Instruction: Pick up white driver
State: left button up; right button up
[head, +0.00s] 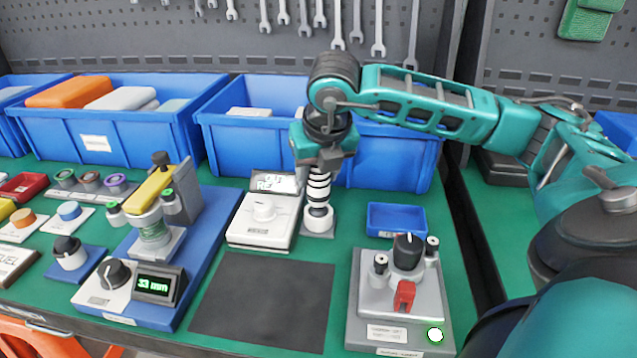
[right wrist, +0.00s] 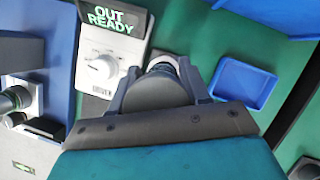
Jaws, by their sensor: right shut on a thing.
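The white driver (head: 318,190) is an upright tool with black and white bands and a white foot. It stands on a small grey base just right of a white box with a dial. My right gripper (head: 321,165) points down from above and is shut on its upper part. In the right wrist view the gripper (right wrist: 157,88) has a finger on each side of a round grey top, with a pale part of the driver (right wrist: 165,62) just beyond. Most of the driver is hidden below there. My left gripper is not in view.
The white dial box (head: 262,222) has a display reading "OUT READY" in the wrist view. A small blue tray (head: 396,219) is to the right. Large blue bins (head: 385,160) stand close behind. A grey fixture (head: 400,300) is at front right; a dark mat (head: 262,300) lies clear.

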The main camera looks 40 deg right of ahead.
jog(key=shift+r, duration=0.1)
jog(key=shift+c, duration=0.9)
jog(key=shift+r, duration=0.1)
jog(key=shift+r, duration=0.3)
notch_tip(320, 180, up, 10)
jog(key=shift+w+p, duration=0.1)
jog(key=shift+p, duration=1.05)
pick_arm(q)
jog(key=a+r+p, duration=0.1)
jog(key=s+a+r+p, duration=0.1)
jog(key=p, duration=0.1)
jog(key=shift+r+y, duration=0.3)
pick_arm(e)
notch_tip(320, 180, up, 9)
jog(key=shift+r, duration=0.1)
